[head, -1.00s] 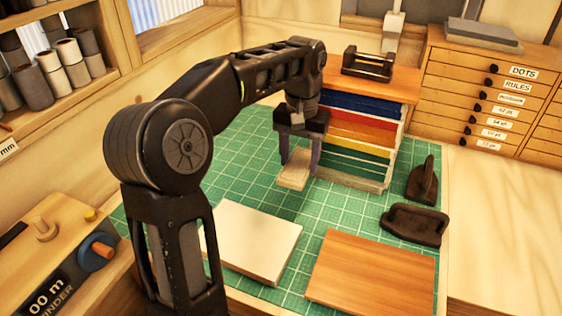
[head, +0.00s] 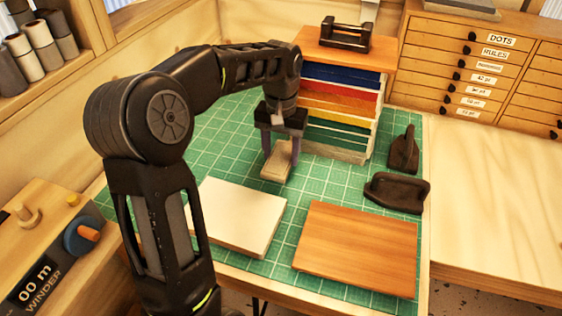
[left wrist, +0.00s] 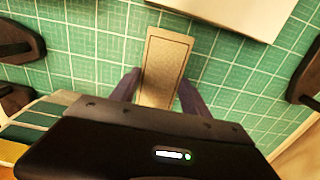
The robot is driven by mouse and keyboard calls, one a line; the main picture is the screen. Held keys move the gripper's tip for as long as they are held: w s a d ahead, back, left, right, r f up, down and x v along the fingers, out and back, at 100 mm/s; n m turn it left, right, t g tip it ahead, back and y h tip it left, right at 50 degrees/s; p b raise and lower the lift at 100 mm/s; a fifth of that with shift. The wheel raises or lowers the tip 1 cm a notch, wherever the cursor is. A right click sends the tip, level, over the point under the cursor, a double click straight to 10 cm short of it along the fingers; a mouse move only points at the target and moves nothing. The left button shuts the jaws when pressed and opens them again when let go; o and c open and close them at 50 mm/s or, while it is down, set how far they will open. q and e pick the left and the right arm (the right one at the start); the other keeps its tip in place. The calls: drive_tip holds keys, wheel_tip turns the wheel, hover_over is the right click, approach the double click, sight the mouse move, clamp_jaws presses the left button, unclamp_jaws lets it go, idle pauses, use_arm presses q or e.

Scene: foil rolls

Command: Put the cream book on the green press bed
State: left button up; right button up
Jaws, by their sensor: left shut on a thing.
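My left gripper (head: 281,140) is shut on a small cream book (head: 277,161), a flat block with a thin ruled border on its cover. The book also shows between the fingers in the left wrist view (left wrist: 165,65). It is over the green gridded surface (head: 222,143), just behind the white slab and in front of the coloured stack; I cannot tell whether it touches the surface. The only large flat green thing I see is this gridded surface; a separate green press bed is not distinguishable. My right gripper is not in view.
A white slab (head: 240,214) and a brown wooden board (head: 358,245) lie on the gridded surface. A rack with coloured layers (head: 340,95) stands behind. Two dark handled tools (head: 397,192) (head: 404,150) lie at right. Some green surface between them is clear.

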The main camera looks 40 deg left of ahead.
sight(281, 157)
use_arm(q)
wheel_tip(281, 157, down, 4)
drive_tip(key=shift+r, duration=0.25)
drive_tip(key=shift+f, duration=0.1)
drive_tip(key=shift+f, duration=0.1)
drive_tip(key=shift+f, duration=0.15)
drive_tip(key=o, duration=1.4)
